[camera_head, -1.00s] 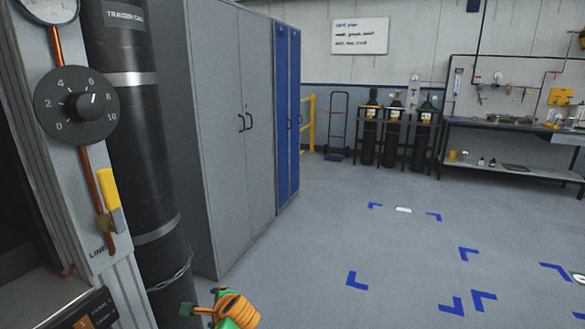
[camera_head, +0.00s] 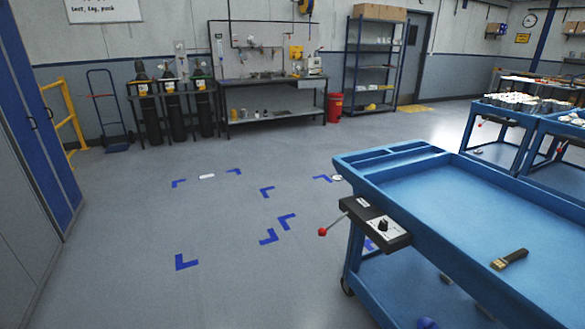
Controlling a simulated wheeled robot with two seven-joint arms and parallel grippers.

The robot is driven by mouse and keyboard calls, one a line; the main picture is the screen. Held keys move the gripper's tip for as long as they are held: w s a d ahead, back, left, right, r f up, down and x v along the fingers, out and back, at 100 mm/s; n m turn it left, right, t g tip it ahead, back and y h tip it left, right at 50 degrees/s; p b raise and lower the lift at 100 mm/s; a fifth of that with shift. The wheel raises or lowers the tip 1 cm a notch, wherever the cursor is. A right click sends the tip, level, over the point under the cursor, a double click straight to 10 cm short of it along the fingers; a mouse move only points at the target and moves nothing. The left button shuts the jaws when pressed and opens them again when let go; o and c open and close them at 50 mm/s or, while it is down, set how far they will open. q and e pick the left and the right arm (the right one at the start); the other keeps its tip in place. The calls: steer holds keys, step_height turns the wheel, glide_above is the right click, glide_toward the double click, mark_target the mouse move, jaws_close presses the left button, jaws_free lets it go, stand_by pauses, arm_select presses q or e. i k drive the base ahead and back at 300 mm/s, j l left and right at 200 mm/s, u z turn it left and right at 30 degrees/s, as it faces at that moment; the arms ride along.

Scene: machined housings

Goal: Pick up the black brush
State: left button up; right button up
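A small brush (camera_head: 509,259) lies flat on the top tray of the blue cart (camera_head: 394,207), towards the right of the view.
A black control box (camera_head: 384,227) with a knob and red-tipped lever (camera_head: 323,231) juts from the cart's left end. Other blue carts (camera_head: 500,119) stand behind at right. Floor with blue corner marks (camera_head: 186,262) is open at left. A workbench (camera_head: 262,96) lines the back wall.

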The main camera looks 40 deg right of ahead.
mark_target(501, 264)
steer(key=z, duration=2.9)
steer(key=i+j+z, duration=0.9)
steer(key=j, duration=0.25)
steer(key=k+l, duration=0.05)
steer(key=k, duration=0.05)
